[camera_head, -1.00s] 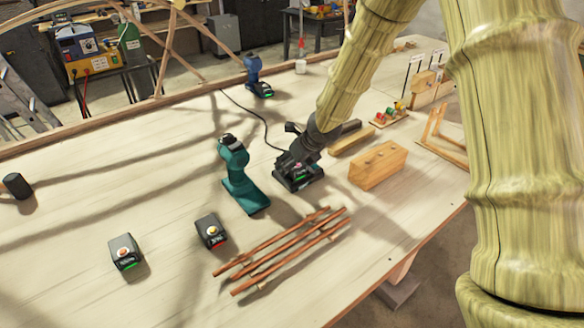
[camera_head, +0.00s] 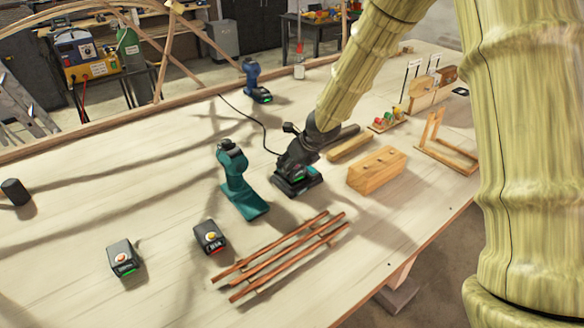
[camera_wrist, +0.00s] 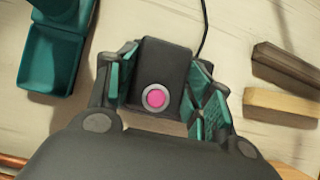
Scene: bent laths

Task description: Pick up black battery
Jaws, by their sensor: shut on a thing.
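A black battery (camera_wrist: 160,62) with a round pink button sits between the teal-padded fingers of my gripper (camera_wrist: 163,84) in the wrist view. The pads press on its left and right sides, and its near end is partly hidden by the gripper. In the head view my gripper (camera_head: 298,178) is low over the middle of the table, right of the teal drill. The held battery is mostly hidden there, and I cannot tell whether it is clear of the table.
The teal drill (camera_head: 236,182) stands close left of my gripper. A wooden block (camera_head: 377,171) is to its right, and reddish-brown laths (camera_head: 280,256) lie in front. A black cord (camera_head: 256,120) runs behind. The table's left side is mostly bare.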

